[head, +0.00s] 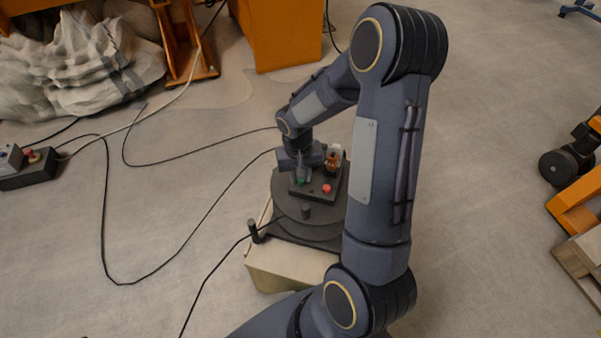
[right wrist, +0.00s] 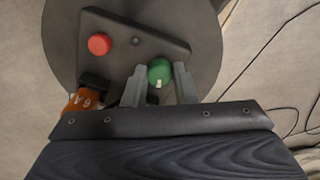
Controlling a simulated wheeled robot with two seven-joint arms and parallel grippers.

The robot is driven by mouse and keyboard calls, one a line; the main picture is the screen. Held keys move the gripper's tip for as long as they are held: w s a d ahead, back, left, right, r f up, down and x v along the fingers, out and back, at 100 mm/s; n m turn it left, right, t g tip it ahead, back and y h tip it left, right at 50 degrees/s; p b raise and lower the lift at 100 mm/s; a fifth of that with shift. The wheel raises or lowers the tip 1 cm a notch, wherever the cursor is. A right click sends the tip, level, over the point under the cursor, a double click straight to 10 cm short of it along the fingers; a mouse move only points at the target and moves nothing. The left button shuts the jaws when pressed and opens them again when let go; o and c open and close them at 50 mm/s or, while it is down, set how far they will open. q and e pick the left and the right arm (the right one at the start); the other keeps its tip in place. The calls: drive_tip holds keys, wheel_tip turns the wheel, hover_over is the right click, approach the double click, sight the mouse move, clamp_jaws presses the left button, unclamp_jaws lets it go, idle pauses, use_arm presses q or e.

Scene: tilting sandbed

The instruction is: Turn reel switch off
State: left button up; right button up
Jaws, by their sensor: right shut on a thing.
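A green round switch knob (right wrist: 159,72) with a white mark sits on a dark control box (right wrist: 118,40). In the right wrist view the white mark points toward the bottom of the picture. My right gripper (right wrist: 161,84) is shut on the knob, one finger on each side. In the head view my right gripper (head: 302,176) reaches down to the box on top of the dark round reel (head: 310,222), and the knob (head: 299,182) is partly hidden by the fingers. A red button (right wrist: 99,44) is on the same box. My left gripper is not in view.
The reel rests on a beige base (head: 275,270). Black cables (head: 190,232) run over the floor. Another control box (head: 28,168) lies at the far left.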

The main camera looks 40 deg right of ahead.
drive_tip(key=n+p, duration=0.1)
drive_tip(key=n, duration=0.4)
drive_tip(key=shift+r+n+p, duration=0.1)
drive_tip(key=shift+n+p, duration=0.8)
drive_tip(key=shift+n, duration=1.3)
drive_tip(key=o, duration=1)
wheel_tip(320, 180, up, 7)
drive_tip(key=p, duration=0.2)
drive_tip(key=shift+s+p, duration=0.1)
drive_tip(key=shift+p, duration=0.2)
drive_tip(key=shift+a+r, duration=0.1)
drive_tip(key=shift+r, duration=0.2)
